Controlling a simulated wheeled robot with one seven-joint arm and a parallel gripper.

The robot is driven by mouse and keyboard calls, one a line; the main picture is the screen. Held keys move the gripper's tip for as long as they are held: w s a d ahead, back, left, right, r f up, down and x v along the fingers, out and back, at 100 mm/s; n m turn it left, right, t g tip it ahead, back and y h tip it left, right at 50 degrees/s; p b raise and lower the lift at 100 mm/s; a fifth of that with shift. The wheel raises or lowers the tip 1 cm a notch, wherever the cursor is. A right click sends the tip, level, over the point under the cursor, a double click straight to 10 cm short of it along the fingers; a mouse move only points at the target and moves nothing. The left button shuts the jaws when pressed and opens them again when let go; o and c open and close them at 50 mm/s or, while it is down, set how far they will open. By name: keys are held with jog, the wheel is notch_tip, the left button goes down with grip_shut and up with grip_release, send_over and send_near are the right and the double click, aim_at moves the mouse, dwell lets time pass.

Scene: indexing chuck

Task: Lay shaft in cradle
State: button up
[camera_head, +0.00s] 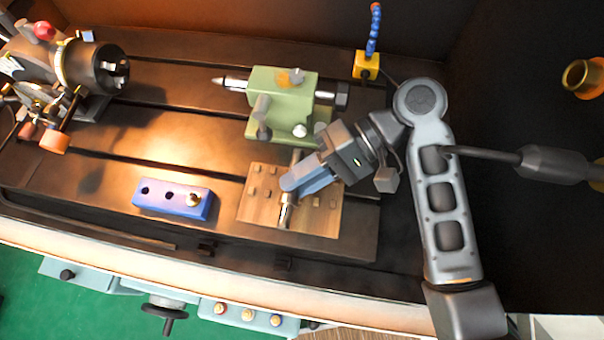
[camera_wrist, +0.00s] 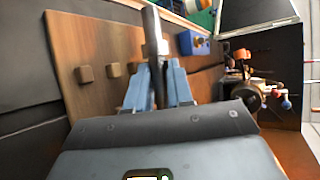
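The shaft (camera_head: 285,214) is a steel rod with a bright end and a darker stretch. My gripper (camera_head: 288,187) comes in from the right above the board. In the wrist view its two blue-grey fingers (camera_wrist: 159,80) stand on either side of the shaft (camera_wrist: 153,30) and appear closed on it. The fingers hide the shaft's middle. The shaft is between the peg rows; I cannot tell whether it rests on the board or is just above it.
A blue block (camera_head: 172,199) with holes and a knob stands left of the board. A green tailstock (camera_head: 283,95) stands close behind. The chuck (camera_head: 95,67) is at the far left. A yellow-based blue hose (camera_head: 367,64) is at the back. The table's middle is clear.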

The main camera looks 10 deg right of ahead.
jog(key=o, duration=0.4)
jog(key=shift+f, duration=0.15)
jog(key=shift+s, duration=0.1)
jog(key=shift+f, duration=0.15)
notch_tip(320, 180, up, 3)
jog(key=shift+d+f+p, duration=0.1)
jog(key=shift+p, duration=0.4)
jog(key=shift+b, duration=0.8)
jog(key=shift+b, duration=1)
